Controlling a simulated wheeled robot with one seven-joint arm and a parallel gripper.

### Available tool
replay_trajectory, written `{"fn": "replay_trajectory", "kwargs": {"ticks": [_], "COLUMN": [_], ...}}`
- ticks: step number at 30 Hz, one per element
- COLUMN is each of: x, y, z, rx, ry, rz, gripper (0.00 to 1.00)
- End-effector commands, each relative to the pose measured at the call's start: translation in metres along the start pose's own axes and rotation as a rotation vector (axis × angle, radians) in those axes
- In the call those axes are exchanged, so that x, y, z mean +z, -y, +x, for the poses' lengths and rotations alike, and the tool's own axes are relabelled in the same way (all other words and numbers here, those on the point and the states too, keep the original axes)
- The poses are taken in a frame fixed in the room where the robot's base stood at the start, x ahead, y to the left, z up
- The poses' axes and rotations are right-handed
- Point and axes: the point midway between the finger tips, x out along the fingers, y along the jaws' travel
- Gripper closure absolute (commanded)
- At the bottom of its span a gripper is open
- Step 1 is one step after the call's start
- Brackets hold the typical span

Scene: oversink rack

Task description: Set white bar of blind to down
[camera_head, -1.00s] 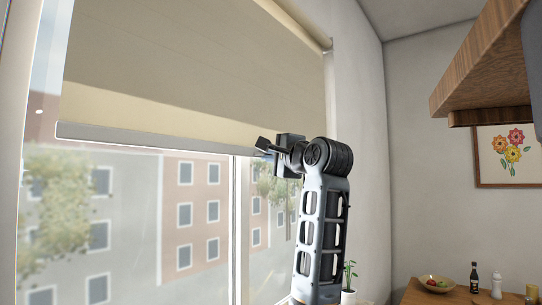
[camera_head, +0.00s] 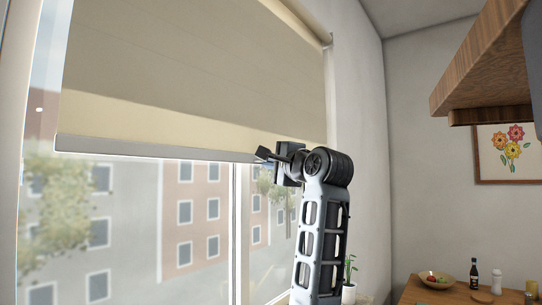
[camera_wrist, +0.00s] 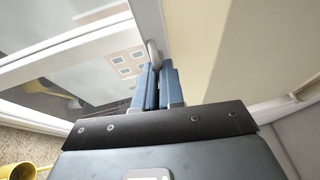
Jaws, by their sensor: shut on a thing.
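The beige blind (camera_head: 200,70) covers the upper part of the window, and its white bar (camera_head: 150,150) runs along its lower edge. The bar hangs high, with much of the glass bare below it. My gripper (camera_head: 266,155) is at the right part of the bar. In the wrist view the two blue-grey fingers of my gripper (camera_wrist: 157,72) are close together, shut on the end portion of the white bar (camera_wrist: 152,52) that shows between and beyond their tips. The blind cloth (camera_wrist: 200,40) fills the area right of the fingers.
The window frame (camera_head: 237,230) and glass stand behind the blind. A wooden shelf (camera_head: 490,70) juts out at the upper right. A wooden table (camera_head: 440,294) with a bowl (camera_head: 437,280) and bottles is at the lower right. A plant (camera_head: 349,275) stands near my arm.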

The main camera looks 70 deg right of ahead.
Motion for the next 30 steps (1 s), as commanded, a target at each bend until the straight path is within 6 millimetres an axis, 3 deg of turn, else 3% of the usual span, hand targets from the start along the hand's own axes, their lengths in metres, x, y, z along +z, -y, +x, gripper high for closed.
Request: {"fn": "replay_trajectory", "kwargs": {"ticks": [1,21,30], "x": [-0.001,-0.015,-0.020], "y": [-0.024,-0.261,-0.354], "z": [-0.003,-0.031,-0.042], "rx": [0.005,0.007,0.006], "ry": [0.001,0.000,0.000], "rz": [0.002,-0.001,-0.001], "gripper": [1.00,1.00,1.00]}}
